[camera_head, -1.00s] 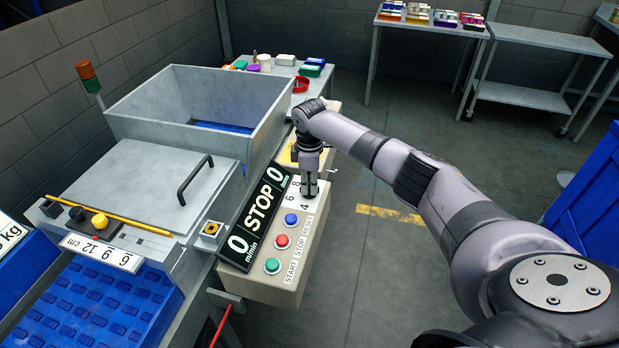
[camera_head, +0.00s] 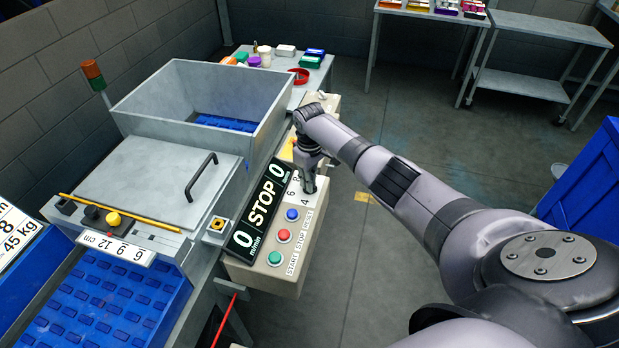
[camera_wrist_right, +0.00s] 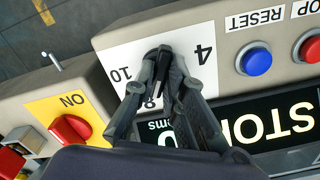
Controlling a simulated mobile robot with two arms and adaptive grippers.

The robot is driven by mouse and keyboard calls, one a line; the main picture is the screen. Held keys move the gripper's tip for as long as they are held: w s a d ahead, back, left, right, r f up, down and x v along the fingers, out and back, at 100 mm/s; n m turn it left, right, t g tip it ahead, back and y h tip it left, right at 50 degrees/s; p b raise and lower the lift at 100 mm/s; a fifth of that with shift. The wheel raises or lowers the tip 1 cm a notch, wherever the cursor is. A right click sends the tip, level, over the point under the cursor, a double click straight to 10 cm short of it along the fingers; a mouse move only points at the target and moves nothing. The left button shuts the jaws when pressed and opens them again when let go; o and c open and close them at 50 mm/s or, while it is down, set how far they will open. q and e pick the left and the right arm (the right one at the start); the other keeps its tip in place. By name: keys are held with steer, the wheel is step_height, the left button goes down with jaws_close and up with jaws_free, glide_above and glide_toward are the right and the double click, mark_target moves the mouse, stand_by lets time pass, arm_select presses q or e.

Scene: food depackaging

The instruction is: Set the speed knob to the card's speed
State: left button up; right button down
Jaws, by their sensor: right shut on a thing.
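The speed knob (camera_wrist_right: 163,85) is a dark knob on a white dial plate (camera_wrist_right: 206,62) in the right wrist view, mostly hidden by my fingers. The numbers 4, 8 and 10 show around it. My right gripper (camera_wrist_right: 160,72) is shut on the knob. In the head view my right gripper (camera_head: 309,184) reaches down onto the control panel (camera_head: 300,262), and hides the knob. The black display (camera_head: 262,212) reads 0, STOP, 0. The speed card cannot be made out for certain. My left gripper is not in view.
Green (camera_head: 275,258), red (camera_head: 284,236) and blue (camera_head: 292,214) buttons sit on the panel near the dial. A red switch on a yellow plate (camera_wrist_right: 72,129) lies on the other side. The grey machine hopper (camera_head: 150,112) stands left. Open floor lies right.

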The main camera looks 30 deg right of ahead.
steer(key=shift+r, duration=0.1)
stand_by(0.4)
steer(key=c, duration=1.6)
jaws_free()
steer(key=shift+c, duration=0.2)
step_height(320, 180, up, 12)
